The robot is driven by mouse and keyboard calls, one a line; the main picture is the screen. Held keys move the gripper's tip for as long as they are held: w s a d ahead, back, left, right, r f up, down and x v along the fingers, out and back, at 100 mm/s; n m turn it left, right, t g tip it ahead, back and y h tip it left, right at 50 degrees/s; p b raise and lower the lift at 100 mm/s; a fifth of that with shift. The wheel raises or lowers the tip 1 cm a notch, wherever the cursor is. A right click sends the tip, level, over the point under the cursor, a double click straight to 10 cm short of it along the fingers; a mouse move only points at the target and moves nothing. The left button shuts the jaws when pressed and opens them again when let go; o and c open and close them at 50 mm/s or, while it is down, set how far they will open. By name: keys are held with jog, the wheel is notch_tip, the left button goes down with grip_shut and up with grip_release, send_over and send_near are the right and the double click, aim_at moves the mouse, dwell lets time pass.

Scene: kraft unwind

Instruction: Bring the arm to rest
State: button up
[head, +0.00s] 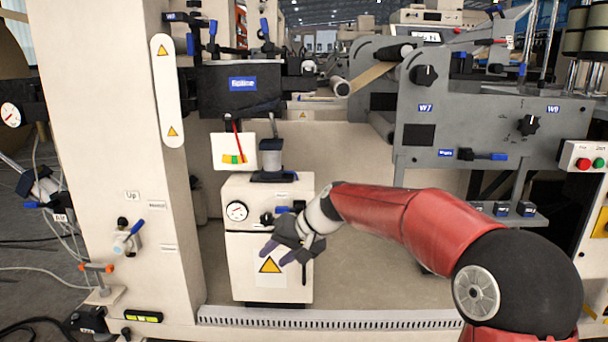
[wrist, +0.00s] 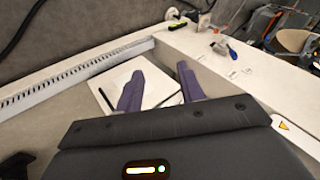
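My gripper (head: 272,256) is at the end of my red arm, in front of the cream cabinet (head: 240,285) at the middle left of the head view. Its two purple fingers point left and down, spread apart with nothing between them. In the wrist view the fingers (wrist: 160,90) also stand apart, with the pale cabinet panel behind them. I cannot tell from the head view how far the fingertips are from the cabinet front.
The cabinet carries a round gauge (head: 237,211) and a blue-handled valve (head: 283,209). A cream column (head: 105,120) with a lever stands left. A grey machine panel (head: 470,125) with black knobs is at right.

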jog(key=s+d+r+t+h+p, duration=0.1)
jog(key=s+d+h, duration=0.1)
jog(key=s+d, duration=0.5)
jog(key=s+d+h+p, duration=0.1)
jog(key=s+d+h, duration=0.2)
jog(key=s+d, duration=0.4)
jog(key=s+d+r+m+t+h+p, duration=0.1)
jog(key=s+d, duration=0.6)
jog(key=s, duration=1)
jog(key=shift+s+r+t+h+p, duration=0.3)
jog(key=shift+h+p, duration=0.25)
jog(key=shift+h, duration=0.25)
